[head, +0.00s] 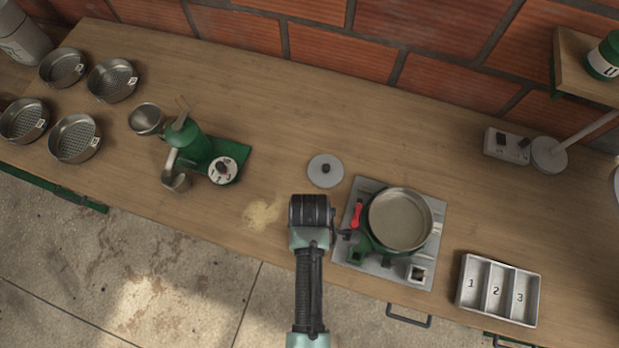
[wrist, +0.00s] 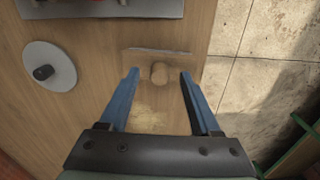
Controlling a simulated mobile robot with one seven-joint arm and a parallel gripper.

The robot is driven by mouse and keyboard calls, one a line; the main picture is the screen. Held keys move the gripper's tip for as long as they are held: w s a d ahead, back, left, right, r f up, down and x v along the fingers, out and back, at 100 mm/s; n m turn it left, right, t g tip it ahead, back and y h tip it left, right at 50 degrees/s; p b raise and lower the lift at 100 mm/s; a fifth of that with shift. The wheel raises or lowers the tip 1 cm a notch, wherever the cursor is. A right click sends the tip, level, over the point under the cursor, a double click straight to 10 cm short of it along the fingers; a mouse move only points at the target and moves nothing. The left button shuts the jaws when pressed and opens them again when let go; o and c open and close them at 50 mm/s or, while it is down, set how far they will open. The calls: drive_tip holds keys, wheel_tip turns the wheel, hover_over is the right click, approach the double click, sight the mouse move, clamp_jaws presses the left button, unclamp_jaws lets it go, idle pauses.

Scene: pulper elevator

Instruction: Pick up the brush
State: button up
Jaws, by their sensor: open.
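In the wrist view, my gripper (wrist: 159,74) is open, its two blue fingers apart and pointing down at the wooden worktop. Between and just beyond the fingertips is a low wood-coloured thing that looks like the brush (wrist: 159,73), with a rounded knob and a pale thin strip along its far side. It blends with the worktop, so its full outline is hard to tell. Nothing is held. In the head view, my gripper (head: 312,210) is over the front part of the worktop, and I cannot make out the brush there; my arm may hide it.
A patch of pale powder (head: 262,213) lies left of my gripper. A grey lid (head: 325,171) is behind it. A pan (head: 400,219) on a burner stands close on the right, with a numbered metal tray (head: 498,290) beyond. A green device (head: 195,146) stands left.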

drive_tip(key=shift+f, duration=0.4)
clamp_jaws()
idle(1.2)
